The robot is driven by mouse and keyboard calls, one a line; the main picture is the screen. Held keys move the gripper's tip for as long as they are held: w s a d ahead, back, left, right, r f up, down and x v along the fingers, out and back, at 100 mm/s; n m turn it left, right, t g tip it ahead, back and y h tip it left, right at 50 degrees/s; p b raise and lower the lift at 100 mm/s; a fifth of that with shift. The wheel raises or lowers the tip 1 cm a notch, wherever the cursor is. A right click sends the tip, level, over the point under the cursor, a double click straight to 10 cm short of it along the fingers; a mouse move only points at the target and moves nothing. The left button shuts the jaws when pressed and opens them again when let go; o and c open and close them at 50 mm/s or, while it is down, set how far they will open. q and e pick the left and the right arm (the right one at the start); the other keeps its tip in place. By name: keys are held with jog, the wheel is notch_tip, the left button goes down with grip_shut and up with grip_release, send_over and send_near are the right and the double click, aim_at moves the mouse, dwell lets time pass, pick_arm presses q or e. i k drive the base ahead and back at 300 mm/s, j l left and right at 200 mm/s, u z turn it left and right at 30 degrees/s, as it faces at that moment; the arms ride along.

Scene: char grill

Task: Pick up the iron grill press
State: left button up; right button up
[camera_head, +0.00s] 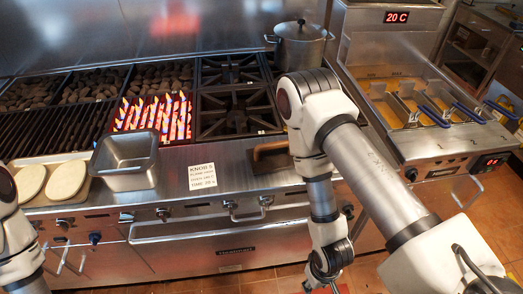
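The iron grill press (269,158) looks like a dark brown flat piece on the steel front ledge of the range, just right of the white label card. My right arm passes in front of its right side and hides part of it. My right wrist hangs down in front of the range, below and right of the press. The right gripper is cut off at the bottom edge, so its fingers cannot be made out. Only a piece of my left arm shows at the left edge; its gripper is out of the picture.
A steel pan (126,160) and a board with two pale flat rounds (66,181) are left on the ledge. The label card (202,177) lies beside the press. Flames (153,115) burn behind the pan. A pot (300,45) stands at the back; a fryer (430,115) is right.

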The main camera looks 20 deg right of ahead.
aim_at(274, 151)
jog(key=k+l+z, duration=0.15)
jog(key=l, duration=0.2)
jog(key=k+l+z, duration=0.1)
jog(key=l, duration=0.25)
jog(key=k+l+z, duration=0.15)
jog(key=l, duration=0.25)
